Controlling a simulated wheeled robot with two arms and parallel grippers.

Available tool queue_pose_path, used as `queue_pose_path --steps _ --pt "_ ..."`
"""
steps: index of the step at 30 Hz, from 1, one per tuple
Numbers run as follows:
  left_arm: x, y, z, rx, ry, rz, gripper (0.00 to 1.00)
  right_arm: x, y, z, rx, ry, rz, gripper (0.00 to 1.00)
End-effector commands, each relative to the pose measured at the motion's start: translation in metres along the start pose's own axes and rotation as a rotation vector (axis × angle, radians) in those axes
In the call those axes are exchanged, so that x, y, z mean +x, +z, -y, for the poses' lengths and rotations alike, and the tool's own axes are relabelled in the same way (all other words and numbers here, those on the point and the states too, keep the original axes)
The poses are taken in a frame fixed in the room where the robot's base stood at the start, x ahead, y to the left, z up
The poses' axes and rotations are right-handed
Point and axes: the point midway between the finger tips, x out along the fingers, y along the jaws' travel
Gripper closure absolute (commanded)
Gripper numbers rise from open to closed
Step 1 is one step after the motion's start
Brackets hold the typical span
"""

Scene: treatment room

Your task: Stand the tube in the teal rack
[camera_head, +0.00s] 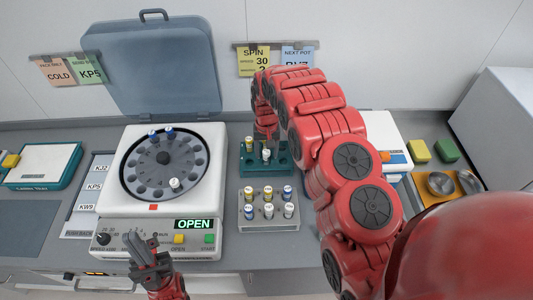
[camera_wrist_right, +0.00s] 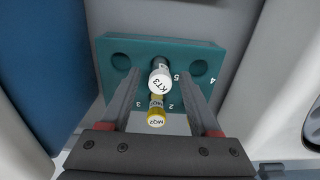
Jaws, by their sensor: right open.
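The teal rack (camera_head: 249,168) stands behind the grey rack; it also shows in the right wrist view (camera_wrist_right: 130,46). A white-capped tube marked KT3 (camera_wrist_right: 160,78) stands upright in it, and a yellow-capped tube marked MQ2 (camera_wrist_right: 156,117) is nearer the wrist camera. Both caps show in the head view, the white one (camera_head: 266,154) right of the yellow one (camera_head: 249,141). My right gripper (camera_wrist_right: 162,82) is open above the rack, its fingers on either side of the KT3 tube. My left gripper (camera_head: 150,262) is low in front of the centrifuge, apparently empty; its jaw opening is unclear.
A grey rack (camera_head: 246,224) with several capped tubes stands in front of the teal rack. The centrifuge (camera_head: 116,207) at left has its lid (camera_head: 155,70) up, shows OPEN and holds several tubes. A white device (camera_head: 385,130) stands right of my right arm.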

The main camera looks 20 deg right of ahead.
Motion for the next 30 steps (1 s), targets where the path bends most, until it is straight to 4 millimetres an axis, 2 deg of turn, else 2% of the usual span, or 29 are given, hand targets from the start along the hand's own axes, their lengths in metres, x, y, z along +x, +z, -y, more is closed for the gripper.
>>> queue_pose_path --steps 4,6,8,15,17,24,30 --pt "-0.015 0.003 -0.001 0.0 0.0 0.0 1.0 -0.014 0.0 0.0 0.0 -0.001 -0.002 0.38" --pt "0.004 -0.001 0.0 0.0 0.0 0.0 1.0 -0.042 0.0 0.0 0.0 -0.001 -0.001 0.38" --pt "0.016 -0.003 0.001 0.0 0.0 0.0 1.0 -0.058 0.0 0.0 0.0 -0.001 -0.002 0.38" --pt "0.061 -0.01 0.003 0.0 0.0 0.0 1.0 -0.101 0.0 -0.001 0.001 0.0 -0.001 0.38" --pt "0.056 -0.009 0.003 0.0 0.0 0.0 1.0 -0.098 -0.003 -0.003 0.002 0.002 -0.005 0.38" --pt "0.065 -0.011 0.003 0.0 0.0 0.0 1.0 -0.11 -0.003 -0.001 0.001 0.001 -0.007 0.38" --pt "0.068 -0.011 0.003 0.0 0.0 0.0 1.0 -0.112 -0.001 0.0 -0.001 0.0 -0.003 0.38"
